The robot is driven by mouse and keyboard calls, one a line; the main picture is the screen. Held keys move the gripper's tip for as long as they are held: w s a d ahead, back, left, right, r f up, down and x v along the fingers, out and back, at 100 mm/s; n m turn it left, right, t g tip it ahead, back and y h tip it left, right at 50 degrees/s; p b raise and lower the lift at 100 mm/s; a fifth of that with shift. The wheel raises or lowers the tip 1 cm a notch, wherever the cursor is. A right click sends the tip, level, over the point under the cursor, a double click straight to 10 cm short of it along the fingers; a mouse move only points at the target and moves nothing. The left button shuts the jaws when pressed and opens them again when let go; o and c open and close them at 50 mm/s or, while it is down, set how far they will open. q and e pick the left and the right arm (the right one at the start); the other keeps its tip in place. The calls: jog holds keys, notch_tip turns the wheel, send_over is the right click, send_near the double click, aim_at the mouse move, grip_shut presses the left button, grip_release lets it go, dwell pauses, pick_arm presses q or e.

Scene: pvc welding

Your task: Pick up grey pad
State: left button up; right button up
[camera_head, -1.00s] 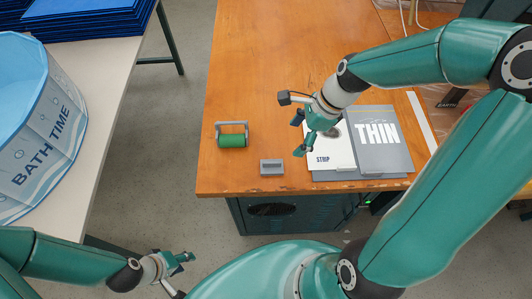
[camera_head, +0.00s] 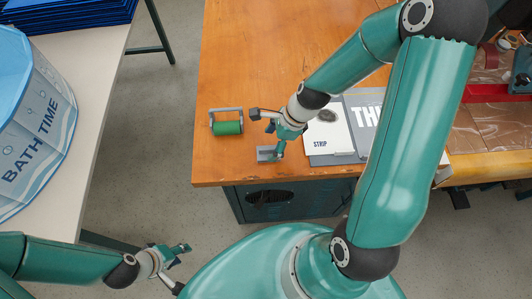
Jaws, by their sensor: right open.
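The grey pad (camera_head: 265,154) is a small grey block lying flat near the front edge of the wooden table. My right gripper (camera_head: 276,142) is open and hangs over the pad's right part, hiding some of it. I cannot tell whether its fingers touch the pad. My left gripper (camera_head: 184,254) is low at the left, off the table and far from the pad. Its fingers look apart with nothing between them.
A green roller (camera_head: 228,128) with a grey frame lies left of the pad. A white sheet marked STRIP (camera_head: 325,142) and a grey THIN board (camera_head: 362,117) lie to the right. A blue BATH TIME tub (camera_head: 35,140) stands on the left table. The wooden table's back is clear.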

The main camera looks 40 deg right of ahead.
aim_at(270, 148)
jog(key=x, duration=0.2)
jog(key=b+x, duration=0.1)
jog(key=x, duration=0.1)
jog(key=shift+d+f+b, duration=0.2)
jog(key=shift+f+b, duration=0.05)
jog(key=shift+b, duration=0.05)
jog(key=shift+s, duration=0.1)
jog(key=shift+c, duration=0.3)
jog(key=c, duration=1)
